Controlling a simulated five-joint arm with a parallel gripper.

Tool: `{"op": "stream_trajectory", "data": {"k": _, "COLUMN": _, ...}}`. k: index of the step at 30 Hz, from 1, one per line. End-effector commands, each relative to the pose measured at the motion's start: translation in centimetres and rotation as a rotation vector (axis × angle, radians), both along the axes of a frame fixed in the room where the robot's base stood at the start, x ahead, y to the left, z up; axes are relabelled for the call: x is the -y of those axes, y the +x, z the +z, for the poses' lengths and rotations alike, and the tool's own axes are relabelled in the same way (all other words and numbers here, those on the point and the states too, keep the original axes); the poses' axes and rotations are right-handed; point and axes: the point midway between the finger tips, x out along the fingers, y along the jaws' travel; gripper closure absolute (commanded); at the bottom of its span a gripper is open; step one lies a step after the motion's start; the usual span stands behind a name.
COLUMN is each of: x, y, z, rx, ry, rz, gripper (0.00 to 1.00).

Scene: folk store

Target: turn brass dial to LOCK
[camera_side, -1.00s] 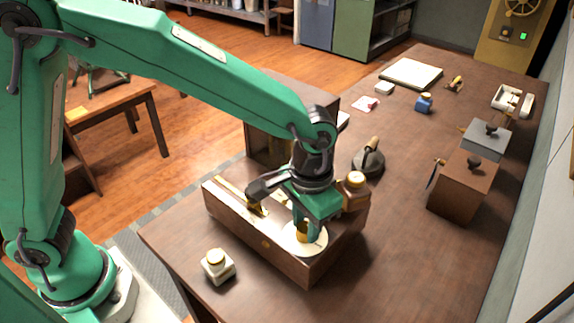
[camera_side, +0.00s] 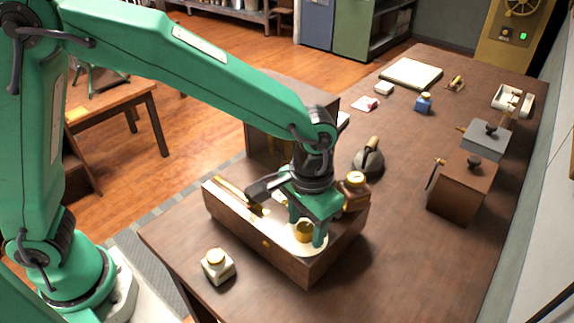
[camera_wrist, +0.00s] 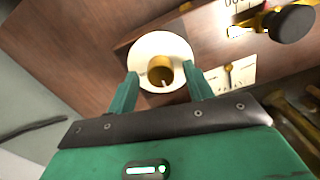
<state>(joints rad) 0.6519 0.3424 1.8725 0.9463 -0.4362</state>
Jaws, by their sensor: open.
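The brass dial (camera_side: 304,230) stands on a round cream plate on top of a wooden box (camera_side: 306,270). In the wrist view the dial (camera_wrist: 160,70) shows a pale pointer mark at its lower edge, and the cream plate (camera_wrist: 150,44) surrounds it. My gripper (camera_side: 306,232) is open, with one green finger on each side of the dial. In the wrist view, my gripper (camera_wrist: 160,84) has gaps between its fingers and the dial. I cannot read any LOCK lettering; part of the plate is hidden by the fingers and dial.
A black-knobbed brass lever (camera_wrist: 292,24) and number windows sit beside the dial on the box. A brown jar (camera_side: 354,190) stands close behind the gripper. A cream ink bottle (camera_side: 217,265) stands front left. The table's right front is clear.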

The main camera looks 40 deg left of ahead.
Motion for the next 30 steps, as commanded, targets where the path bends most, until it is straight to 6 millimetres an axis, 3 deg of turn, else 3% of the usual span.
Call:
{"op": "stream_trajectory", "data": {"k": 8, "x": 0.1, "y": 0.1, "z": 1.6, "rx": 0.003, "ry": -0.003, "rz": 0.001, "gripper": 0.49}}
{"op": "stream_trajectory", "data": {"k": 21, "x": 0.1, "y": 0.1, "z": 6.9, "rx": 0.002, "ry": -0.001, "rz": -0.001, "gripper": 0.49}}
{"op": "stream_trajectory", "data": {"k": 30, "x": 0.1, "y": 0.1, "z": 7.8, "rx": -0.001, "ry": 0.000, "rz": -0.001, "gripper": 0.49}}
